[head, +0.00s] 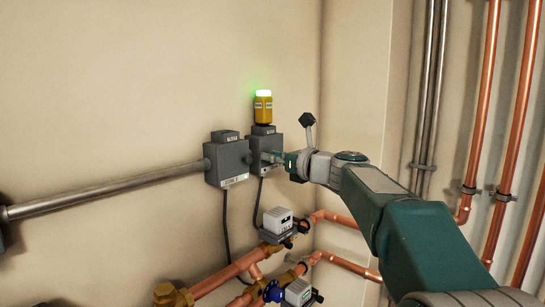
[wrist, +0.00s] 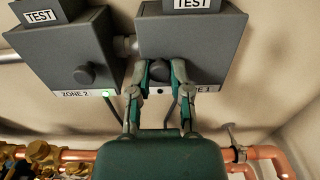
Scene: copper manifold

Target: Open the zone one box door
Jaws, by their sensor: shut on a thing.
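The zone one box (head: 262,143) is a grey wall box near the corner, its door closed. In the wrist view the zone one box (wrist: 205,35) fills the upper right, its label partly covered by a finger. A dark round knob (wrist: 159,71) sits low on its front. My gripper (wrist: 161,69) has one finger on each side of the knob and is shut on it. In the head view my gripper (head: 279,158) reaches the box front from the right, and the knob is hidden.
The zone 2 box (wrist: 70,55) is close on the left, with its own knob and a green light. A yellow canister (head: 263,107) with a glowing green top stands above the zone one box. Copper pipes (head: 345,222) and valves run below; a grey conduit (head: 110,190) runs left.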

